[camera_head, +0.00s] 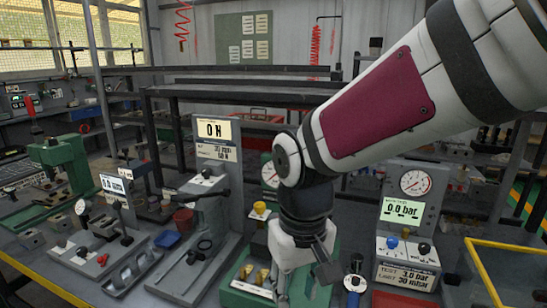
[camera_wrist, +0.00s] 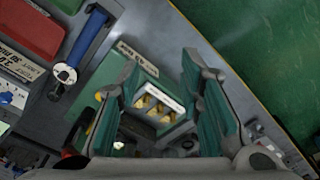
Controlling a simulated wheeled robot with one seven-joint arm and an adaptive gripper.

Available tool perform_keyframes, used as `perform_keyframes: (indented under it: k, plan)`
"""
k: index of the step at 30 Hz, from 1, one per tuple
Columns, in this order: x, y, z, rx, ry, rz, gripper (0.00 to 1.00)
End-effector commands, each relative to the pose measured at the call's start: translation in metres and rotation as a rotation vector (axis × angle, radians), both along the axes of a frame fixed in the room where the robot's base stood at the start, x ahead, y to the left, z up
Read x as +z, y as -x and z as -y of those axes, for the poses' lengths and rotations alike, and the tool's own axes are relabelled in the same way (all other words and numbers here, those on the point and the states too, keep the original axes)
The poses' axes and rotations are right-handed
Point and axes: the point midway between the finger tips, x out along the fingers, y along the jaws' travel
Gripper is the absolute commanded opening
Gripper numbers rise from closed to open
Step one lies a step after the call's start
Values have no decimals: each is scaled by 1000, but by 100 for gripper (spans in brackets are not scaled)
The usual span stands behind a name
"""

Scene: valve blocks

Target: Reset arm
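My arm reaches in from the upper right in the head view, and my gripper (camera_head: 283,292) points down at the front of the bench. In the wrist view my gripper (camera_wrist: 160,62) is open, with its two teal-padded fingers apart and nothing held between them. A green valve fixture (camera_head: 236,296) with brass fittings and a white label lies just left of and beneath my gripper. In the wrist view the green fixture (camera_wrist: 143,70) shows beyond and between the fingers. My arm and gripper hide part of it in the head view.
A pressure test station (camera_head: 405,210) reading 0.0 bar stands right, and a force stand (camera_head: 212,130) reading 0 N stands left. A yellow-rimmed tray (camera_head: 510,244) is at the far right.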

Motion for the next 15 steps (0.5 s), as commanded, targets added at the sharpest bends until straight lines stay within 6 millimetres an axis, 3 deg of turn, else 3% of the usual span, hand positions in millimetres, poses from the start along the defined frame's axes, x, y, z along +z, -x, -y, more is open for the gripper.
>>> perform_keyframes:
  k: [8,15]
  plan:
    - [33,19,44,-84,-20,67,34]
    - [68,61,101,-211,-43,173,34]
